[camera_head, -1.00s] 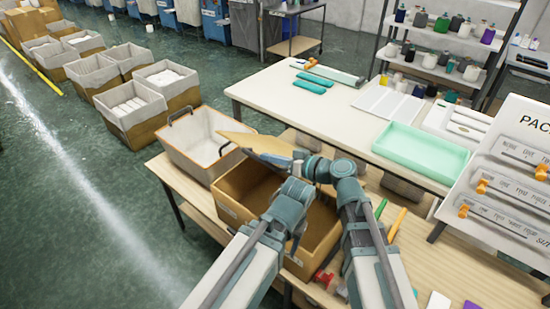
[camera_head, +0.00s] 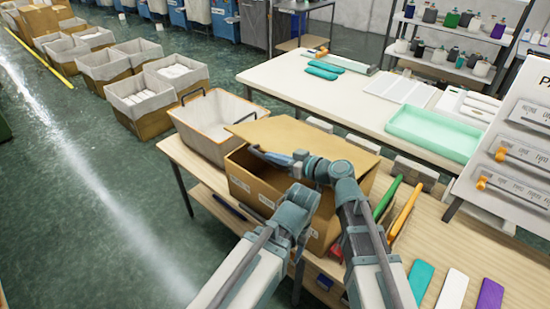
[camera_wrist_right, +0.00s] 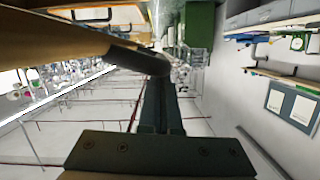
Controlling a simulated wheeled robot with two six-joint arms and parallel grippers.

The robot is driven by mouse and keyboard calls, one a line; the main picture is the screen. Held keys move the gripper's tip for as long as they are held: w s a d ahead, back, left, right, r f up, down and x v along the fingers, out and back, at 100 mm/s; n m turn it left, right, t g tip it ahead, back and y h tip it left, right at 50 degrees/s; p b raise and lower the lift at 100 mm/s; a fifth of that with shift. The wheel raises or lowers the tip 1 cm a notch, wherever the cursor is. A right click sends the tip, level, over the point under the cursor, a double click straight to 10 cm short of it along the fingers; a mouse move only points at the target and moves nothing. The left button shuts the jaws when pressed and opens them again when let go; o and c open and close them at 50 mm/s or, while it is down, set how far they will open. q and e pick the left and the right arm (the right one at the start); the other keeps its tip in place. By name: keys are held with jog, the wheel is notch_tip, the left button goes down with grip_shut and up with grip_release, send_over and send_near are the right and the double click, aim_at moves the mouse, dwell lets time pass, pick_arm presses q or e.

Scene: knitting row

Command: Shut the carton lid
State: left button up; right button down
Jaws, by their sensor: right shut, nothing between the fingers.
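The brown cardboard carton (camera_head: 259,188) stands on the wooden table. Its lid (camera_head: 310,137) is a wide flap slanting over the opening, with a dark gap below its near edge. My right gripper (camera_head: 262,154) is shut and empty at the lid's near left edge. In the right wrist view its shut fingers (camera_wrist_right: 158,85) lie by a brown panel (camera_wrist_right: 60,35), seemingly the lid; I cannot tell if they touch. My left arm reaches to the carton's front; its fingers are hidden.
A grey bin with handles (camera_head: 215,122) stands left of the carton. Green (camera_head: 387,198) and orange (camera_head: 405,208) tools lie at the right, with coloured cards (camera_head: 454,288) nearer me. A white table with a mint tray (camera_head: 435,132) stands behind.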

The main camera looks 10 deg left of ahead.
jog(key=s+a+f+n+b, duration=0.1)
jog(key=s+f+n+b, duration=0.1)
jog(key=f+b, duration=1.1)
jog(key=shift+s+a+f+t, duration=0.3)
jog(key=shift+s+f, duration=0.3)
jog(key=p+v, duration=0.1)
jog(key=v, duration=0.6)
jog(key=shift+d+r+p, duration=0.15)
jog(key=shift+r+p, duration=0.15)
jog(key=shift+s, duration=0.15)
